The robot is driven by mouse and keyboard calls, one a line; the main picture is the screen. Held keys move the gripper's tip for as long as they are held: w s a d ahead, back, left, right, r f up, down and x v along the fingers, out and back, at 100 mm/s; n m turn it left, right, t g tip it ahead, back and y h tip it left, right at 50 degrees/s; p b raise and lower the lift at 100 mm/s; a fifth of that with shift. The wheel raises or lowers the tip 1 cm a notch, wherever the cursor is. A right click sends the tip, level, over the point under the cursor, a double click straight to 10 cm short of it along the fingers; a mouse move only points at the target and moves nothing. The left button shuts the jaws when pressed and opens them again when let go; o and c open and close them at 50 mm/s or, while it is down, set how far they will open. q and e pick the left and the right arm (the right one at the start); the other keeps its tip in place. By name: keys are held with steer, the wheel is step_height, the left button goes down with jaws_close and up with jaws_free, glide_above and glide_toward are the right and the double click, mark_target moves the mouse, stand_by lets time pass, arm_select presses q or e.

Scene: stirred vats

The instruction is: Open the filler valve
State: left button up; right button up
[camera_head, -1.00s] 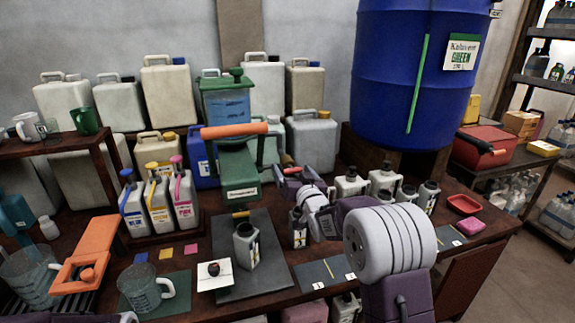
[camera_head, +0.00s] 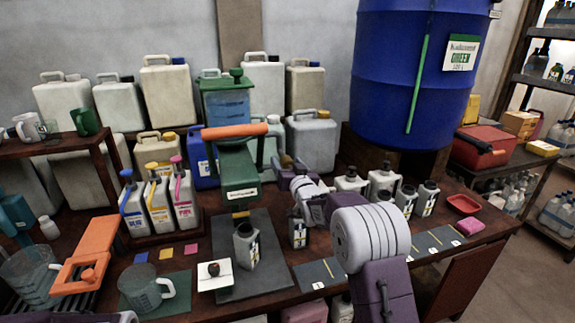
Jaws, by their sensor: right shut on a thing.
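The green filler (camera_head: 237,170) stands at the back middle of the bench, with an orange bar handle (camera_head: 235,131) across its top. My right gripper (camera_head: 284,176) is close against the right side of the filler, shut on what seems to be the valve's handle. Its wrist and the filler hide most of the grip. My left gripper is not clearly in view; only a bit of my left arm shows at the bottom left edge.
Several pale jugs (camera_head: 384,179) stand to the right. Three colour bottles (camera_head: 157,203) stand left of the filler. A glass beaker (camera_head: 146,288) is at the front left. A large blue drum (camera_head: 395,80) rises behind.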

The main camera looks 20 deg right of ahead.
steer(key=n+b, duration=0.2)
steer(key=n, duration=0.1)
steer(key=shift+f+n+b, duration=0.2)
steer(key=shift+n+b, duration=0.1)
steer(key=shift+b, duration=0.1)
steer(key=n+b, duration=0.4)
steer(key=n, duration=0.2)
steer(key=n+b, duration=0.4)
steer(key=n, duration=0.1)
steer(key=shift+r+n+b, duration=0.1)
steer(key=shift+n+b, duration=1.1)
steer(key=shift+n, duration=0.4)
steer(key=o, duration=1.3)
steer(key=shift+s+r, duration=0.1)
